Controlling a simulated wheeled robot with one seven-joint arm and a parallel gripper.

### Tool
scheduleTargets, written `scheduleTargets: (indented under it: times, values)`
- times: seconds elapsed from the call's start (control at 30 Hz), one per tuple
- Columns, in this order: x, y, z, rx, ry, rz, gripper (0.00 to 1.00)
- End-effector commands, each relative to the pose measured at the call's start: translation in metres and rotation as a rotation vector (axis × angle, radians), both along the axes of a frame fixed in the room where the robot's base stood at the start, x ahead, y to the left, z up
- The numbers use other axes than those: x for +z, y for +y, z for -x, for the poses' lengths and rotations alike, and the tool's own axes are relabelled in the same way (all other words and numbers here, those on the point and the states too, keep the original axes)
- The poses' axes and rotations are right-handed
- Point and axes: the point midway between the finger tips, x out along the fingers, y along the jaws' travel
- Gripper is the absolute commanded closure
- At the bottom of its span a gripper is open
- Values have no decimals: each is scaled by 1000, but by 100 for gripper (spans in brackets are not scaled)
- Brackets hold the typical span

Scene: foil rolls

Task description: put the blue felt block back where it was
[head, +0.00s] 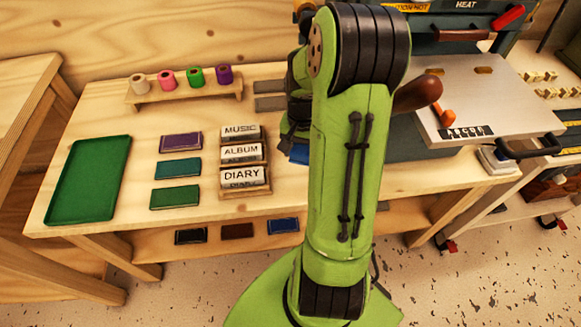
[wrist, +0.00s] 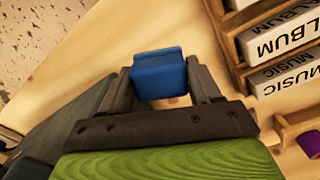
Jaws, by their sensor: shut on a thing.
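The blue felt block (wrist: 158,75) is between the two fingers of my gripper (wrist: 162,82) in the wrist view. The gripper is shut on it, with pale wood below. In the head view my green arm hides most of the gripper, and only a small blue part of the block (head: 299,154) shows left of the arm, just right of the label rack. Whether the block touches the bench is hard to tell.
The wooden rack (head: 246,193) with MUSIC, ALBUM and DIARY blocks is close by. Purple, teal and green pads lie left of it, then a green tray (head: 90,180). Coloured rolls stand on a holder (head: 185,98) behind. A press (head: 480,95) is at right.

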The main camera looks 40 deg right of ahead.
Motion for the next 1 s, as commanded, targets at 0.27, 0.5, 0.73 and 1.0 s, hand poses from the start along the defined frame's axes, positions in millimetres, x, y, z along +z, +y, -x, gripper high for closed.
scheduleTargets:
  times: [0.27, 0.5, 0.73, 1.0]
  values:
    - [-48, 0, 0, 1, 2, -3, 66]
    - [-65, 0, -1, 2, -3, 1, 66]
    - [-69, 0, -1, 2, -2, 1, 66]
    - [-68, 0, -1, 2, -1, 0, 12]
